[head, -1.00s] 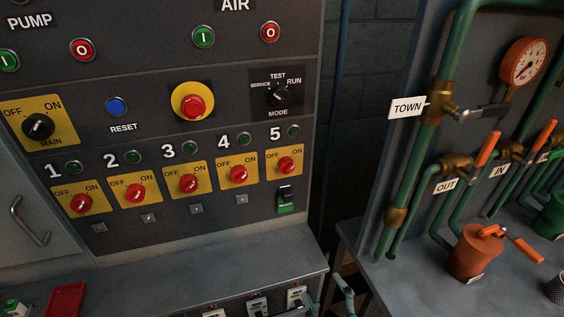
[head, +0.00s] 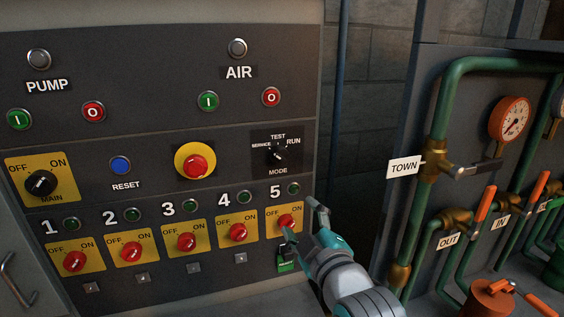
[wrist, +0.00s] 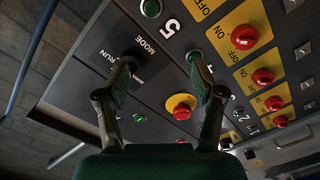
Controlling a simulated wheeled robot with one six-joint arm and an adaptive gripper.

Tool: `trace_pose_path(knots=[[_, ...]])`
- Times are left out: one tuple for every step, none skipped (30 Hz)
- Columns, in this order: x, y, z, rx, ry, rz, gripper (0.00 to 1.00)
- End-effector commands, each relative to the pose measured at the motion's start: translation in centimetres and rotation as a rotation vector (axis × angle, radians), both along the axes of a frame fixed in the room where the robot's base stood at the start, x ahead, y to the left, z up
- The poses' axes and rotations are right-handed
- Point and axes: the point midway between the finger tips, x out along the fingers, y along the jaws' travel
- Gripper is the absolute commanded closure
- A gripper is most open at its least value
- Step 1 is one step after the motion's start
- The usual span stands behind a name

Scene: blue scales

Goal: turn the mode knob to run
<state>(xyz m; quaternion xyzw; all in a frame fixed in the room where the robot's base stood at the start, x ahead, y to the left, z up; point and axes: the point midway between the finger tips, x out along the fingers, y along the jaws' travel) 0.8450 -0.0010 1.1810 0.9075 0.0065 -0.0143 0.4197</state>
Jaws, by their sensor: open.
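The mode knob (head: 279,153) is a small black knob on a dark square plate at the panel's right. SERVICE is printed at its left, TEST above, RUN at upper right and MODE below. Its bar seems to slant from upper left to lower right; which end points is too small to tell. My gripper (head: 303,220) is open and empty, below and a little right of the knob, in front of the number 5 switch area. In the wrist view my gripper (wrist: 160,66) has its fingers spread, and the left finger partly hides the knob area beside MODE and RUN.
The red emergency button (head: 196,166) on a yellow disc sits left of the knob. The number 5 red switch (head: 287,222) is below it, close to my fingers. The TOWN pipe (head: 436,140) and valves stand right, past a gap.

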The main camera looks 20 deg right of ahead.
Motion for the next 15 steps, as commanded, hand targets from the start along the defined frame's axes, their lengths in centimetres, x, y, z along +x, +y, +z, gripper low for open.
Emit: trace_pose_path(knots=[[0.3,0.0,1.9,-0.019,-0.016,0.0,0.32],[0.4,0.0,2.6,-0.032,-0.017,0.001,0.32],[0.6,0.0,3.6,-0.047,-0.021,0.001,0.32],[0.7,0.0,4.3,-0.058,-0.023,0.002,0.32],[0.7,0.0,5.0,-0.067,-0.026,0.001,0.32],[0.8,0.0,5.7,-0.079,-0.028,0.001,0.32],[0.8,0.0,6.2,-0.088,-0.028,0.002,0.32],[0.8,0.0,6.6,-0.094,-0.031,0.002,0.32],[0.9,0.0,7.0,-0.101,-0.031,0.002,0.32],[0.9,0.0,7.3,-0.106,-0.031,0.002,0.32],[0.9,0.0,7.5,-0.109,-0.031,0.002,0.32],[0.9,0.0,7.7,-0.113,-0.033,0.002,0.32],[1.0,0.0,7.8,-0.115,-0.032,0.001,0.32],[1.1,0.0,7.8,-0.116,-0.031,0.002,0.32],[1.3,0.0,7.8,-0.117,-0.031,0.003,0.32]])
